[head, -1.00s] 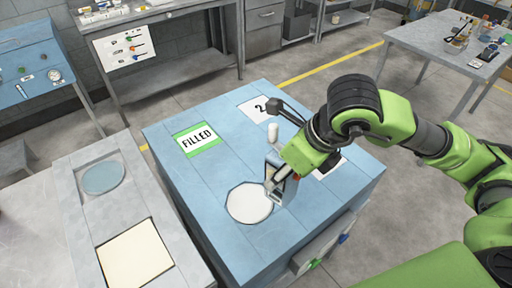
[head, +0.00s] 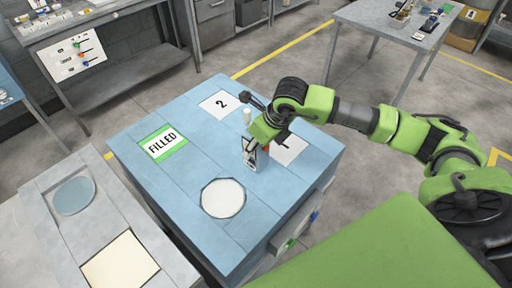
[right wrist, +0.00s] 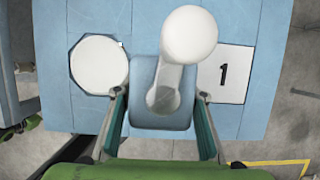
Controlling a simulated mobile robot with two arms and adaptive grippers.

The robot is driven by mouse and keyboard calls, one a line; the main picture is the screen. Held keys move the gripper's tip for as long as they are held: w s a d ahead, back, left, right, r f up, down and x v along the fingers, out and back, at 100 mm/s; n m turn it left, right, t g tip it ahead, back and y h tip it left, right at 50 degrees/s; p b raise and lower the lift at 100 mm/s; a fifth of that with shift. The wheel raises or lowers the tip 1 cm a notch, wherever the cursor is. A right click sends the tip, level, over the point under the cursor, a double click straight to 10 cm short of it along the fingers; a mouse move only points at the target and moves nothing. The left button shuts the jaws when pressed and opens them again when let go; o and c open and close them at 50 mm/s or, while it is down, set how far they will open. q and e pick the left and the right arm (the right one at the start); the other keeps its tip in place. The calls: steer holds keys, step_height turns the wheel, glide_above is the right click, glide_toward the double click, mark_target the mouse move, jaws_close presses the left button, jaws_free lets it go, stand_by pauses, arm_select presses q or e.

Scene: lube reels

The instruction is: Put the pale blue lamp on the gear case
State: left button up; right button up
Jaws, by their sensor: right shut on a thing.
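My right gripper (head: 252,150) is shut on the lamp (head: 247,117) over the large blue box-like stand (head: 180,108). In the right wrist view the lamp (right wrist: 163,118) has a pale blue-grey base between the two fingers and a white stem with a round white head. It looks upright. It is between the white octagonal pad (head: 222,198) and the card marked 1 (right wrist: 224,75). I cannot tell whether its base touches the blue top. Nothing in view is labelled as the gear case; the blue stand may be it. My left gripper is not in view.
The blue top also bears a green-edged FILLED card (head: 163,144) and a card marked 2 (head: 220,104). A grey bench (head: 110,215) with a round glassy disc (head: 74,195) and a cream square (head: 119,261) stands at left. A grey table (head: 385,30) stands at the back right.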

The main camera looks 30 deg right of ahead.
steer(key=shift+w+d+f, duration=0.25)
steer(key=shift+w+f, duration=0.15)
step_height(320, 180, down, 3)
steer(key=shift+w+r+p, duration=0.1)
steer(key=shift+p, duration=1.15)
steer(key=shift+f, duration=0.3)
steer(key=shift+f, duration=0.1)
steer(key=o, duration=1.4)
